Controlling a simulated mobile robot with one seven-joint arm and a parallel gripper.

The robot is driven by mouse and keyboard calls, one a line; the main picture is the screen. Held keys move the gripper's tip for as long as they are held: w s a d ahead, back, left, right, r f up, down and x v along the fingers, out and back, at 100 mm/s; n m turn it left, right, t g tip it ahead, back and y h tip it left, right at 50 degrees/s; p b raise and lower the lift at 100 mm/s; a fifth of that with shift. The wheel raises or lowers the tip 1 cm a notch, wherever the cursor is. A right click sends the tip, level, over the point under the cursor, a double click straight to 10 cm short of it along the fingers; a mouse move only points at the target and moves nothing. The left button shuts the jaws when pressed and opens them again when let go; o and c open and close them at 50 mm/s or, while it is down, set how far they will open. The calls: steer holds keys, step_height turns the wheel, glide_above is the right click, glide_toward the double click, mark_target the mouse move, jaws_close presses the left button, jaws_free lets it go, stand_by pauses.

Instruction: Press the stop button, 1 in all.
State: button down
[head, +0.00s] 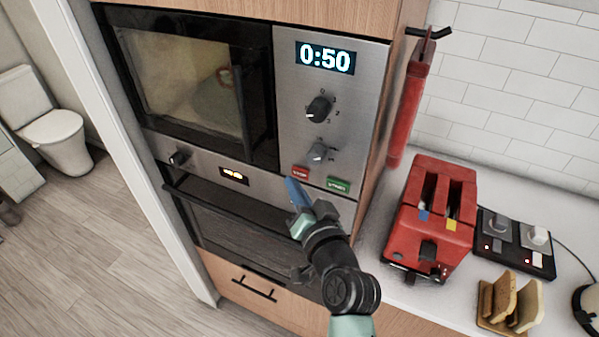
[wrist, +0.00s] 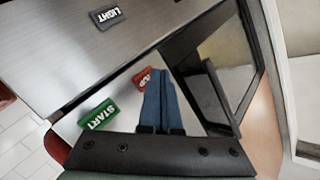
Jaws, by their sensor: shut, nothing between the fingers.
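The red stop button (head: 300,171) is at the lower left of the microwave's control panel (head: 290,100), left of the green start button (head: 338,185). My gripper (head: 293,186) has its blue fingers shut and empty, with the tips just below the stop button in the head view. In the wrist view, the shut fingers (wrist: 161,76) cover part of the stop button (wrist: 142,78). The start button (wrist: 98,115) is clear of them. I cannot tell whether the tips touch the stop button. The microwave's display (head: 325,58) reads 0:50.
Two dials (head: 319,109) sit above the buttons, and the lower one is close to the stop button. A red toaster (head: 438,215), a bread rack (head: 510,303) and a black switch box (head: 515,243) stand on the right counter.

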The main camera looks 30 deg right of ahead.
steer(key=shift+w+d+b, duration=0.3)
steer(key=shift+d+b, duration=0.05)
steer(key=shift+w+d, duration=0.2)
steer(key=shift+d, duration=0.05)
stand_by(1.1)
steer(key=shift+s+a, duration=0.5)
steer(key=shift+a, duration=0.1)
steer(key=shift+s+a+p, duration=0.6)
steer(key=shift+s+a, duration=0.2)
steer(key=shift+a, duration=0.2)
steer(key=shift+s+a+p, duration=0.55)
steer(key=shift+s+a, duration=0.2)
steer(key=shift+a, duration=0.2)
